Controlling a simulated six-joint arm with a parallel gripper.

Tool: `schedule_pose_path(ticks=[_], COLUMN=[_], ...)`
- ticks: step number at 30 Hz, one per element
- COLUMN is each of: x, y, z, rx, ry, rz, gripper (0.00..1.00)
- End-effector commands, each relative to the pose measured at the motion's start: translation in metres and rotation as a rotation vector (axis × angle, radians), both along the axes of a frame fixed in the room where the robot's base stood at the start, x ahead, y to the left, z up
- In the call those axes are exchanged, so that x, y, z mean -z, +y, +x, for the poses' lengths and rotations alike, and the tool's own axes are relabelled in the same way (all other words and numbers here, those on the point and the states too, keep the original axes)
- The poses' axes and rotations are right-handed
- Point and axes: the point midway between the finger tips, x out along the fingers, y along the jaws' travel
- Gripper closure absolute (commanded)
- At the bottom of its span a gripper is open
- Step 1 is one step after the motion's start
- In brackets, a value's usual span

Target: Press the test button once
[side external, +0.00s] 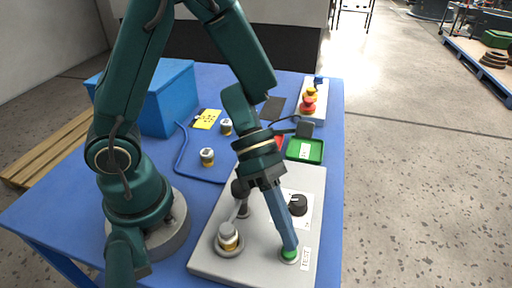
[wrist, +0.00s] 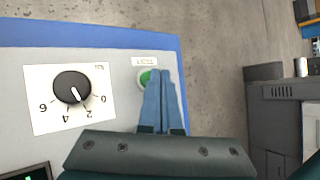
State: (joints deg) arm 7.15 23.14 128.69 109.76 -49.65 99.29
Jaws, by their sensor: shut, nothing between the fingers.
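The green test button (side external: 289,254) sits at the front right corner of a grey panel (side external: 210,262), beside a white label reading TEST (side external: 305,258). In the wrist view the green button (wrist: 146,78) shows just left of my fingertips, partly hidden by them. My gripper (side external: 290,246) is shut and empty, its blue fingers pointing down with the tips at the button. The tips look to be on or just above it; I cannot tell whether they touch or press it. The fingers lie side by side in the wrist view (wrist: 160,72).
A black dial (side external: 298,205) with a number scale stands behind the button on the panel. A lever valve (side external: 229,238) stands to the left. A green tray (side external: 305,149), a red and yellow button box (side external: 310,100) and a blue bin (side external: 165,100) are farther back.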

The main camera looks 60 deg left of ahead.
Motion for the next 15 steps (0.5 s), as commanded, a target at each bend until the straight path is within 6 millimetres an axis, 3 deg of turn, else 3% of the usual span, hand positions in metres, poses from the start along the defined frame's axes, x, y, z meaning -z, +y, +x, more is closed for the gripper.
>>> schedule_pose_path(ticks=[1,10,15], x=[0.004,0.003,-0.011], y=[0.004,0.004,0.003], z=[-0.013,-0.013,-0.012], rx=[0.013,0.017,0.019], ry=[0.041,0.040,0.029], rz=[0.012,0.013,0.008], gripper=[1.00,1.00,1.00])
